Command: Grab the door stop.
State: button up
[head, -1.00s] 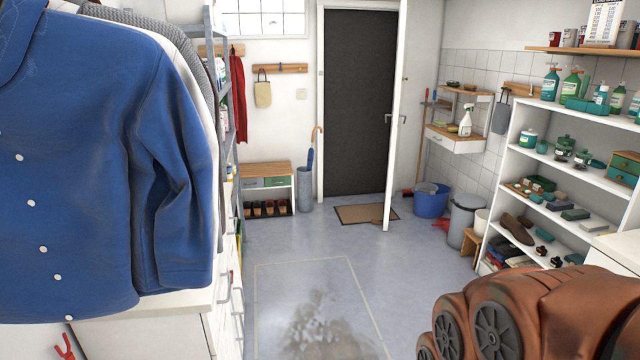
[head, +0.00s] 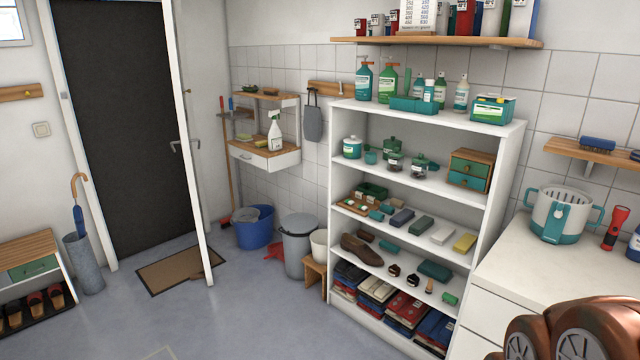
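The door stop is not clear to make out. A small brown shape (head: 196,275) lies low by the foot of the open white door (head: 189,150), at the right end of the doormat; it may be the door stop, but it is too small to be sure. The door leaf stands nearly edge-on to me, with handles at mid height. My gripper's fingers are not in view; only a copper-brown part of my arm shows at the bottom right corner, far from the door.
A brown doormat (head: 168,268) lies before the dark doorway. A blue bucket (head: 253,229), a grey bin (head: 299,247) and a wooden stool (head: 315,278) stand right of the door. A full white shelf (head: 425,119) and a counter (head: 520,265) fill the right. The floor before the mat is clear.

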aim_at(193, 276)
jog(key=u, duration=0.1)
jog(key=i, duration=2.25)
jog(key=u, duration=1.15)
jog(key=i, duration=0.9)
jog(key=u, duration=0.9)
jog(key=i, duration=1.25)
jog(key=u, duration=0.6)
jog(key=i, duration=2.05)
jog(key=z, duration=0.55)
jog(key=i, duration=0.4)
jog(key=z, duration=0.15)
